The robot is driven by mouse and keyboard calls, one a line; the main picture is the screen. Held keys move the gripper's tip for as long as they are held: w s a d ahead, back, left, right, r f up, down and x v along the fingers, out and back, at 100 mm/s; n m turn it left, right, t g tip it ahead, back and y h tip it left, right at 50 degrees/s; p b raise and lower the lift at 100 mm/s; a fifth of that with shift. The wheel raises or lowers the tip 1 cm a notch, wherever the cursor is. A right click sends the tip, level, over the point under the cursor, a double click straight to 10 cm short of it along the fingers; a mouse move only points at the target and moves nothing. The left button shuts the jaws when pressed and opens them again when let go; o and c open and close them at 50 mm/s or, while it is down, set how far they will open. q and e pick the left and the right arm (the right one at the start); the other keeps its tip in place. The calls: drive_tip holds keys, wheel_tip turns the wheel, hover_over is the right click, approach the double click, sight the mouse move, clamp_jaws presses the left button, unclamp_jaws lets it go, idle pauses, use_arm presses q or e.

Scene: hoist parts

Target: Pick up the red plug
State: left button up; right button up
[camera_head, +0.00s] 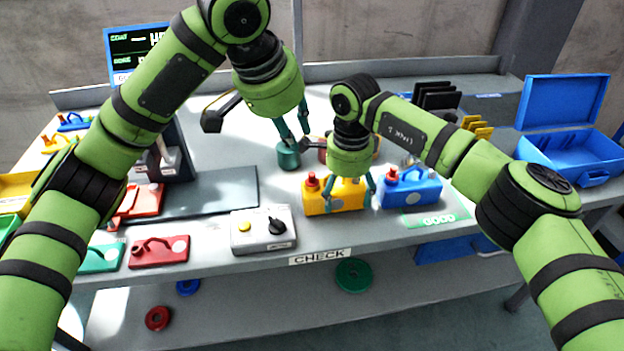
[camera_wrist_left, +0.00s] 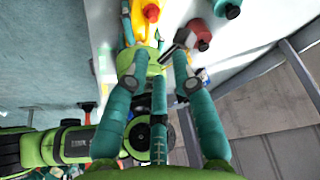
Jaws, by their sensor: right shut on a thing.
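The red plug (camera_head: 312,178) stands upright on the left end of a yellow case (camera_head: 316,203). The red plug also shows at the top of the left wrist view (camera_wrist_left: 151,12). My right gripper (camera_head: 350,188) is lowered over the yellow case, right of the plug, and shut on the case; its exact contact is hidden. My left gripper (camera_head: 294,135) hangs above and behind the plug, apart from it. Its fingers (camera_wrist_left: 157,75) are spread and hold nothing.
A teal cylinder (camera_head: 288,156) stands just below my left gripper, with a reddish cylinder partly hidden beside it. A blue case (camera_head: 410,187) sits right of the yellow case. A grey box with a black knob (camera_head: 263,230) is left. An open blue toolbox (camera_head: 570,152) stands far right.

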sight(311, 173)
use_arm(q)
drive_tip(key=x, duration=0.8)
drive_tip(key=s+x, duration=0.1)
drive_tip(key=x, duration=0.3)
drive_tip(key=shift+f, duration=0.25)
drive_tip(key=c, duration=0.5)
